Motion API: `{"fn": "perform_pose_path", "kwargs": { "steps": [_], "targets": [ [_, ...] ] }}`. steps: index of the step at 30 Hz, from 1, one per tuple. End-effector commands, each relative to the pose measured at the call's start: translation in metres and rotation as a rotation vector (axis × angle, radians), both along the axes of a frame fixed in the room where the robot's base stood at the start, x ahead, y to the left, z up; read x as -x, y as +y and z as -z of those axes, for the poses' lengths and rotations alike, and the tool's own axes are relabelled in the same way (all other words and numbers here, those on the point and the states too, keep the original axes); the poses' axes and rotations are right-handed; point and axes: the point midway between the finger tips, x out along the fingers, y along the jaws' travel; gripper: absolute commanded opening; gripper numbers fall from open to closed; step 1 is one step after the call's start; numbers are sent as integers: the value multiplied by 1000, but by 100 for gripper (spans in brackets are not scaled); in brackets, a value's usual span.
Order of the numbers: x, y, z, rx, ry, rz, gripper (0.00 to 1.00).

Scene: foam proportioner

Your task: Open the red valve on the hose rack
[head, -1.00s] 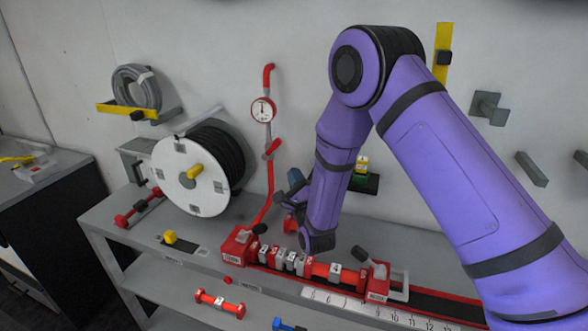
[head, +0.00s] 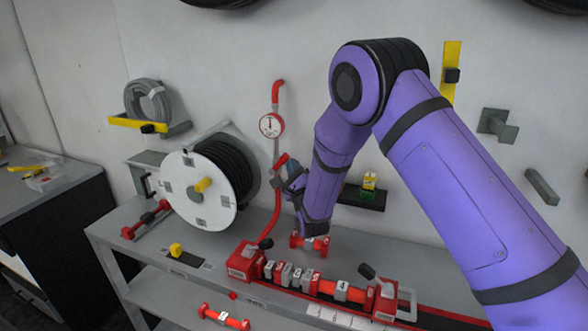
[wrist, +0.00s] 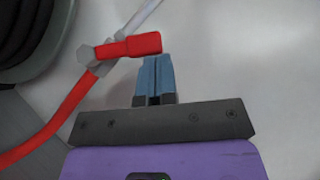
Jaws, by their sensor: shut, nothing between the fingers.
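The red valve handle (head: 281,160) sits on a grey fitting in the thin pipe below the gauge, to the right of the hose reel. In the wrist view the red handle (wrist: 132,46) points right from its grey hub, with a red hose curving down left. My gripper (head: 291,173) is just right of and below the valve. In the wrist view my blue fingers (wrist: 154,58) are shut and empty, their tips by the handle's free right end. I cannot tell whether they touch it. My arm hides part of the wall behind.
The hose reel (head: 199,188) stands left of the valve. The gauge (head: 271,125) is above it. A red clamp block (head: 246,262) and several numbered pieces lie on the bench below. A small dark shelf (head: 361,197) with a yellow-green item is to the right.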

Motion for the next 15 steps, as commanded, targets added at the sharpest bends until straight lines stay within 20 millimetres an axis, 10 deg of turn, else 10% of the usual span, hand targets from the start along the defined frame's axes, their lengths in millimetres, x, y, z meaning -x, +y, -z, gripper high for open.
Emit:
{"fn": "perform_pose_path", "kwargs": {
  "steps": [15],
  "targets": [
    [-4, 7, -18, 188, 67, 3, 0]
  ]
}}
